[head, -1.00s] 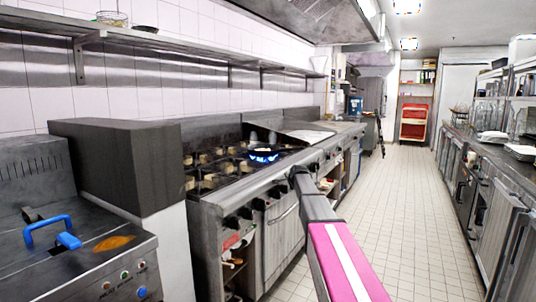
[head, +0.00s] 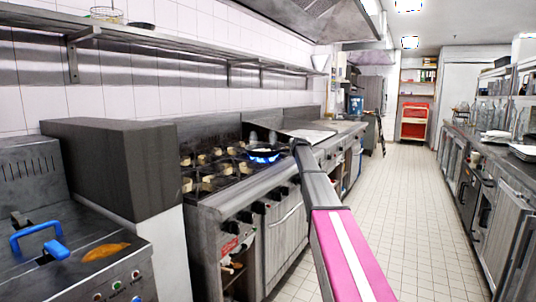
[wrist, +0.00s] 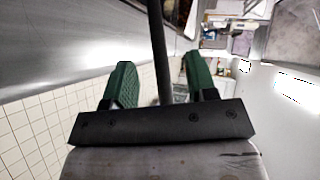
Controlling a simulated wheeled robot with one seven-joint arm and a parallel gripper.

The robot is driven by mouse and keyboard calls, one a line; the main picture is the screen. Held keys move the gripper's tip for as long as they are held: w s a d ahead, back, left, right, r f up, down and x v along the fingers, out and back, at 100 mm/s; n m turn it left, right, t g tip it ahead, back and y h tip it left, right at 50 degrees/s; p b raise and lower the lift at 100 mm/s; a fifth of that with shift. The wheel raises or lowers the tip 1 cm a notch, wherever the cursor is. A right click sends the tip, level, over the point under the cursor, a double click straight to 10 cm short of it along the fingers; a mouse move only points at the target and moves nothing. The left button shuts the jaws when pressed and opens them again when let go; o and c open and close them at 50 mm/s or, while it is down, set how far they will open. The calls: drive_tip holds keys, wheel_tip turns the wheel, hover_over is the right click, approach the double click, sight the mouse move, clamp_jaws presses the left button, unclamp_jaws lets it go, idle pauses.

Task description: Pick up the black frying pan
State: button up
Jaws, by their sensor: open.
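The black frying pan (head: 268,153) sits on the far part of the stove in the head view, over a blue flame, with something pale in it. The far end of my arm reaches beside the pan's right side; my fingers are not clear there. In the wrist view my gripper (wrist: 158,75) is open, its two green fingers apart. A dark rod (wrist: 158,40), which looks like the pan's handle, runs between the fingers with a gap on both sides. The pan's body is not clear in the wrist view.
Burner grates (head: 215,172) fill the near stove top. A dark block (head: 110,165) and a fryer (head: 60,270) with blue handles stand nearer on the left. A wall shelf (head: 170,42) runs above. A counter (head: 500,160) lines the right; the tiled aisle is clear.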

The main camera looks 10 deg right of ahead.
drive_tip(key=x, duration=0.8)
drive_tip(key=shift+w+f, duration=0.35)
clamp_jaws()
drive_tip(key=shift+r, duration=0.1)
